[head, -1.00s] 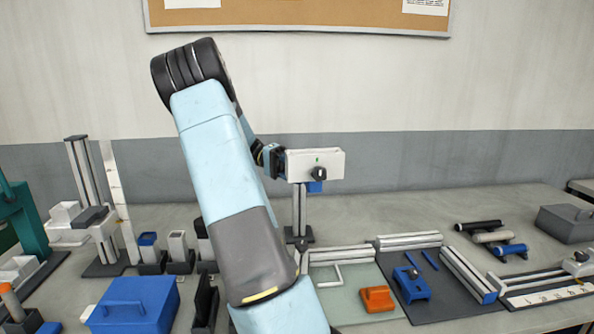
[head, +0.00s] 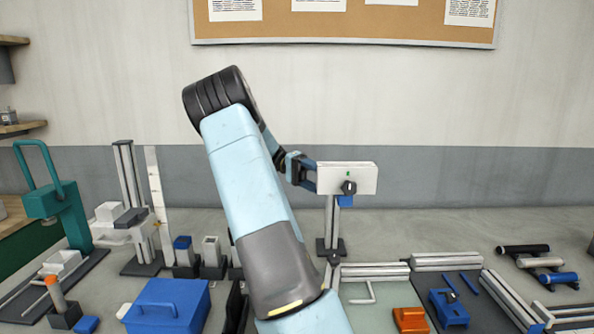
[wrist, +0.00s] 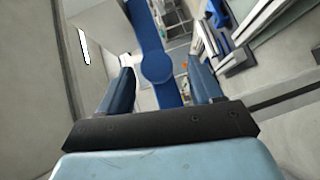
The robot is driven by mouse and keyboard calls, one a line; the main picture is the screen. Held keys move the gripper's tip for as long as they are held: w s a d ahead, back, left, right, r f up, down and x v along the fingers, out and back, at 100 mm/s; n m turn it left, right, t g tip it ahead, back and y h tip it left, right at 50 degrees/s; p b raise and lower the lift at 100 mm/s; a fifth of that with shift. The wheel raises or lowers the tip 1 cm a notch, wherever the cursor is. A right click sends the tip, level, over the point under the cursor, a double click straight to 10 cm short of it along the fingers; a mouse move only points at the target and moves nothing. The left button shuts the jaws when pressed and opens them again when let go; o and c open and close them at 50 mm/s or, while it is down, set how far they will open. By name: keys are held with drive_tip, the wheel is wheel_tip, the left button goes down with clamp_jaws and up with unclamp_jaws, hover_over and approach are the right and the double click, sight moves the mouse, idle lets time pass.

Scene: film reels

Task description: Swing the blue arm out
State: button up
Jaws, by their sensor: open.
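The blue arm (wrist: 148,30) shows in the wrist view as a long flat blue bar with a round blue hub (wrist: 157,67). It lies between the two fingers of my gripper (wrist: 163,82), with gaps visible on both sides. In the head view my gripper (head: 304,172) is at the left end of a white box (head: 362,180) on a grey post. A small blue piece (head: 346,201) shows under that box; most of the blue arm is hidden there. My gripper is open, and I see no clear contact.
The white box carries a black knob (head: 349,187). A blue lidded box (head: 180,305), a teal press (head: 62,210) and a grey column stand (head: 128,180) are to the left. Rails, an orange block (head: 410,319) and rollers (head: 540,262) lie to the right. The bench behind the post is clear.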

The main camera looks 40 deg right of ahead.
drive_tip(key=w+a+r, duration=0.1)
drive_tip(key=w, duration=0.8)
drive_tip(key=shift+w+a, duration=0.1)
idle(0.8)
